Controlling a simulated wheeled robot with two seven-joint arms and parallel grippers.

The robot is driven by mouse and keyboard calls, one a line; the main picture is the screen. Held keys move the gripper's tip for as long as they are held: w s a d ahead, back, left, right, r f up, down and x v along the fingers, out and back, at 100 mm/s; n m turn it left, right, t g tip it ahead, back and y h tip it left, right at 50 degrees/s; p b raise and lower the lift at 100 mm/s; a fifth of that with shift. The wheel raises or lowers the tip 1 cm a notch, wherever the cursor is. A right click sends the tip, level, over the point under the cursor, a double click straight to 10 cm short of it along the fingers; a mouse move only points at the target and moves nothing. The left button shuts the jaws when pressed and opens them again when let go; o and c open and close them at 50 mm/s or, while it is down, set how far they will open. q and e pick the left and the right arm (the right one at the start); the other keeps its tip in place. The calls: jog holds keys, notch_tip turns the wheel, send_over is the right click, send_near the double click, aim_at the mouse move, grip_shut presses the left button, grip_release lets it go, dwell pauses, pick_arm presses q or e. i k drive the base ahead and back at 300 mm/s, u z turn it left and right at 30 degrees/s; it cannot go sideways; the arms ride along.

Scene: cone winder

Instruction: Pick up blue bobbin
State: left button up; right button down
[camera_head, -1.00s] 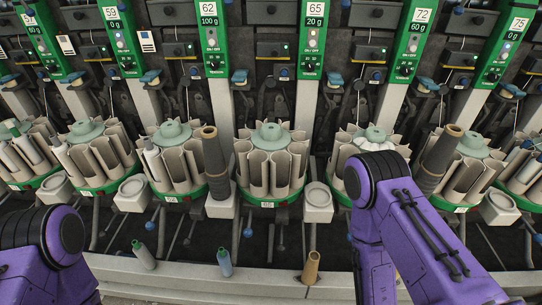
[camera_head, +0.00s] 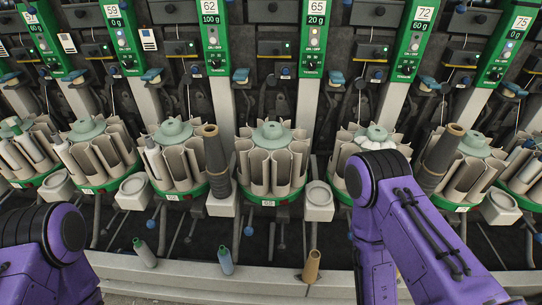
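A blue bobbin (camera_head: 225,261) stands slightly tilted on the light ledge at the front of the machine, in the lower middle of the head view. A grey-green bobbin (camera_head: 145,252) stands to its left and a tan bobbin (camera_head: 312,266) to its right on the same ledge. My purple left arm shows at the lower left and my purple right arm at the lower right. Both grippers are outside the picture, so their state is hidden. Neither arm touches the blue bobbin in this view.
Behind the ledge (camera_head: 275,279) stands a row of round bobbin magazines (camera_head: 270,165) with green rims. Dark cones (camera_head: 217,165) rise between some of them. White boxes (camera_head: 318,200) and green control panels (camera_head: 313,40) line the machine. The ledge between the bobbins is clear.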

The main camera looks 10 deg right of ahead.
aim_at(224, 254)
jog(key=z, duration=0.35)
jog(key=k, duration=0.5)
jog(key=z, duration=0.85)
jog(key=i, duration=0.75)
jog(key=u, duration=1.1)
jog(key=i, duration=0.3)
jog(key=u, duration=0.2)
